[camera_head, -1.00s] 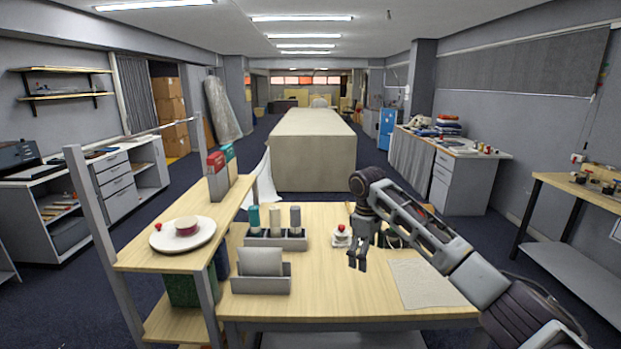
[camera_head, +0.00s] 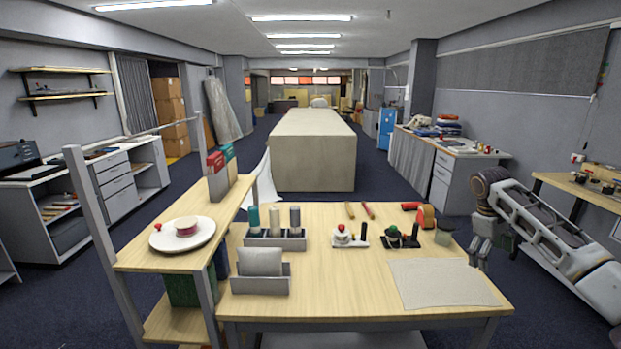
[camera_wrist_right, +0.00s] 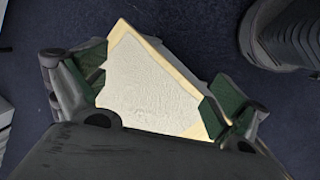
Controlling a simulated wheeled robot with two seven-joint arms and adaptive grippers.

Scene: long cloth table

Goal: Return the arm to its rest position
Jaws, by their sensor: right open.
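My right arm comes in from the right of the head view. Its gripper (camera_head: 478,257) hangs fingers down by the right edge of the wooden work table (camera_head: 345,298). In the right wrist view the gripper (camera_wrist_right: 157,78) has its fingers spread wide, with nothing held between them. A pale surface with a light wood edge (camera_wrist_right: 147,73) shows beyond the fingers, seemingly part of the table and its mat. My left arm and gripper are not in view.
The table carries a pale mat (camera_head: 443,283), a holder with bottles (camera_head: 275,240), a grey holder (camera_head: 261,284) and small tools (camera_head: 402,238). A shelf unit (camera_head: 190,255) with a white plate stands left. Dark floor lies right of the table.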

